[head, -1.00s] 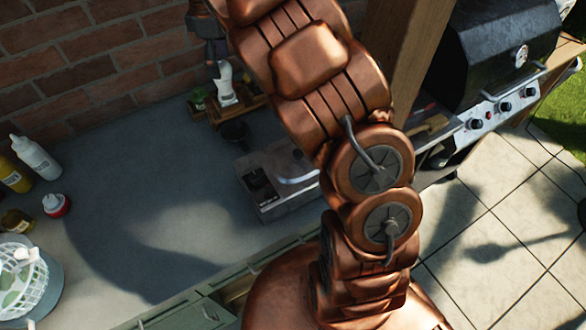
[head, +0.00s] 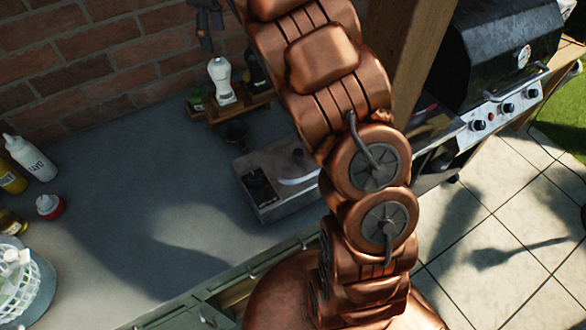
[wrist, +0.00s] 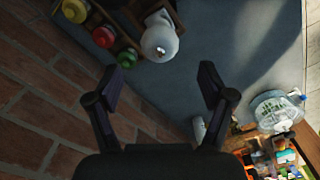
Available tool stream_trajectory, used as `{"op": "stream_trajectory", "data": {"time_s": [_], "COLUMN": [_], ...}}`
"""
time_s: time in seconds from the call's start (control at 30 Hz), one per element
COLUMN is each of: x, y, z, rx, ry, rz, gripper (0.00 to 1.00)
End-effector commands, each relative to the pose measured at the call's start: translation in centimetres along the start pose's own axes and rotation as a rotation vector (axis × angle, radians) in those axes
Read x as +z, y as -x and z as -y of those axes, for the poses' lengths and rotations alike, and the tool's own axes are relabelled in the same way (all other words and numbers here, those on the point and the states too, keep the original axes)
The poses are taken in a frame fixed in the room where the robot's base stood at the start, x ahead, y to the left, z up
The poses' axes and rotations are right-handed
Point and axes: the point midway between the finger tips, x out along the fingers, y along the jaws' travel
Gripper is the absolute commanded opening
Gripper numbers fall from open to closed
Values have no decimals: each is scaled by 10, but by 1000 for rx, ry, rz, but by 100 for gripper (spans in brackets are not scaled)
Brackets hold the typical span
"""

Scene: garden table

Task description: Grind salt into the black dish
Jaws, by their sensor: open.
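The white salt grinder (head: 221,80) stands upright in the wooden rack (head: 258,99) by the brick wall. It also shows from above in the wrist view (wrist: 160,40), just beyond the gap between my fingertips. The small black dish (head: 232,132) sits on the grey counter in front of the rack; I cannot make it out in the wrist view. My gripper (wrist: 167,68) is open and empty. In the head view its dark fingers (head: 207,22) show at the top edge, above and apart from the grinder.
A dark bottle (head: 257,72) stands right beside the grinder. A metal hob (head: 275,180) lies right of the dish. Squeeze bottles (head: 32,158) and a dish rack (head: 20,285) are at the left. The middle counter (head: 130,200) is clear. The brick wall (head: 90,60) is close behind.

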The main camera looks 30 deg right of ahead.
Motion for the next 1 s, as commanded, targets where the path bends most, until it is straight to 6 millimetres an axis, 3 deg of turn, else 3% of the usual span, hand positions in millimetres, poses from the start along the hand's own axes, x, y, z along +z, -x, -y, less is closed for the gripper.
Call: {"op": "stream_trajectory", "data": {"time_s": [0.37,1.0], "x": [16,63], "y": [-2,-15], "z": [12,56], "rx": [0,-2], "ry": [-99,-369], "rz": [10,25], "gripper": [81,81]}}
